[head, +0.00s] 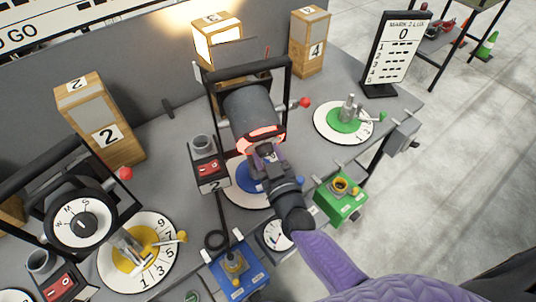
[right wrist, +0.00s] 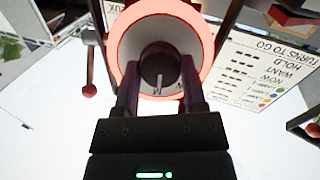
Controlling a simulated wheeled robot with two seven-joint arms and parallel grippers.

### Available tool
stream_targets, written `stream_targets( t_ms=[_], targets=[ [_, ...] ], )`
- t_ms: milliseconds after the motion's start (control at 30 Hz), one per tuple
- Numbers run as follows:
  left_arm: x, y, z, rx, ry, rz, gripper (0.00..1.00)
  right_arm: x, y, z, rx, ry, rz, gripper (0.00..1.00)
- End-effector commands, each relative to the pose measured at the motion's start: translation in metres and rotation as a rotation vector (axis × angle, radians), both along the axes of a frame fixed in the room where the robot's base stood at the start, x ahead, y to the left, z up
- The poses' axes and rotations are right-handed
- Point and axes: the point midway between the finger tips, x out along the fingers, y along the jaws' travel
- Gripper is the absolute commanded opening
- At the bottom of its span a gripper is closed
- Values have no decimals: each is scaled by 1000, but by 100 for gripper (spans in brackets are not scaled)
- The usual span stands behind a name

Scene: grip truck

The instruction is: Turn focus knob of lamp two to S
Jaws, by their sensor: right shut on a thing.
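Lamp two (head: 250,112) is the dark cylinder in a black yoke at the middle of the bench in the head view. Its rear rim glows red and also shows in the right wrist view (right wrist: 120,48). My right gripper (head: 264,152) is at this rear end, its arm coming from the lower right. In the right wrist view its two fingers stand on either side of the dark focus knob (right wrist: 156,65), shut on it. A white mark on the knob points toward a letter that looks like M. The S is hard to make out. My left gripper is not in view.
A red switch box (head: 210,172) marked 2 stands left of the lamp, above a blue dial (head: 243,190). Another lamp with a W, M, S ring (head: 80,222) is at left. A green dial (head: 345,122) is at right. A red-tipped lever (head: 304,103) sticks out beside the yoke.

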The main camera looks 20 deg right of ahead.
Motion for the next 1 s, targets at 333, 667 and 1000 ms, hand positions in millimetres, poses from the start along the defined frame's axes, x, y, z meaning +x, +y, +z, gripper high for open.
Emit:
stream_targets(
  t_ms=[333, 667, 1000],
  targets=[
    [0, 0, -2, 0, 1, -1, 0, 0, -1, -1, 52, 5, 21, 0],
    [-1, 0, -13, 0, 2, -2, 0, 0, -2, -3, 281, 25, 106, 0],
    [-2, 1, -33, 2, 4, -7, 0, 0, -3, -5, 539, 51, 200, 0]
  ],
)
